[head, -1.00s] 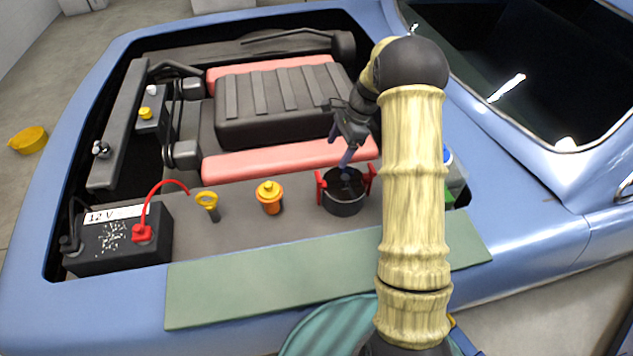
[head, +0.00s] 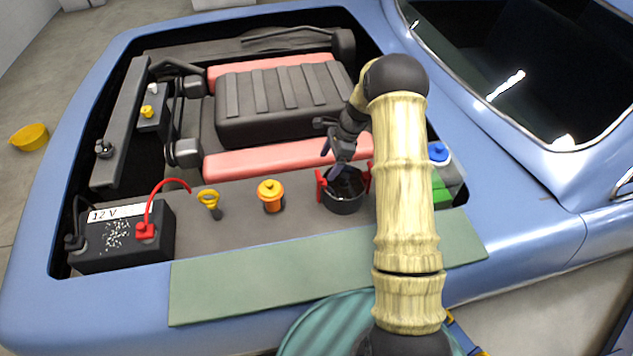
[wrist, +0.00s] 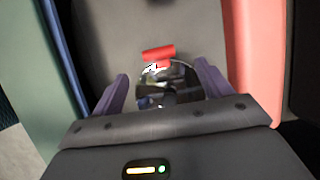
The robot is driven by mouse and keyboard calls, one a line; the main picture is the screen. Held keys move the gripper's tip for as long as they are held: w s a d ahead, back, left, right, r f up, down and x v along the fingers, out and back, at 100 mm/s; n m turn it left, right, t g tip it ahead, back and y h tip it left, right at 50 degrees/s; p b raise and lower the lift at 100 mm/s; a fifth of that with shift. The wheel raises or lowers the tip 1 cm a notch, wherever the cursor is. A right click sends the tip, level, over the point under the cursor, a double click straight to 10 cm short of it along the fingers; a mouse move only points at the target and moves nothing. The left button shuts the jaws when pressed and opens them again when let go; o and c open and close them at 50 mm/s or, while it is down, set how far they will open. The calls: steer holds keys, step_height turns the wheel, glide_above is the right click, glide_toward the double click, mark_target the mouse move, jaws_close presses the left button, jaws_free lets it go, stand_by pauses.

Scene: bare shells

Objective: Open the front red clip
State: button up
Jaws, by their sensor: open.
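A round black housing (head: 344,196) stands on the grey engine deck with a red clip on each side. The left one, the front clip (head: 321,187), is upright against the housing wall; the other clip (head: 367,178) is at right, partly hidden by my arm. My gripper (head: 331,162) is open and empty, pointing down above the left part of the housing. In the wrist view the front red clip (wrist: 158,55) lies just beyond the fingertips, between their lines. The shiny housing top (wrist: 168,85) shows between the purple fingers. I see no contact with the clip.
An orange-capped filler (head: 271,196) and a yellow dipstick handle (head: 209,198) stand left of the housing. The battery (head: 122,240) is farther left. The pink-edged engine (head: 285,158) lies behind, the green mat (head: 300,275) in front. A blue-capped reservoir (head: 439,153) is right.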

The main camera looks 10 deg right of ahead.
steer(key=p+x, duration=0.2)
steer(key=x, duration=0.8)
steer(key=shift+a+f+p, duration=0.2)
steer(key=shift+f+p, duration=0.1)
steer(key=c, duration=1.3)
steer(key=shift+w, duration=0.1)
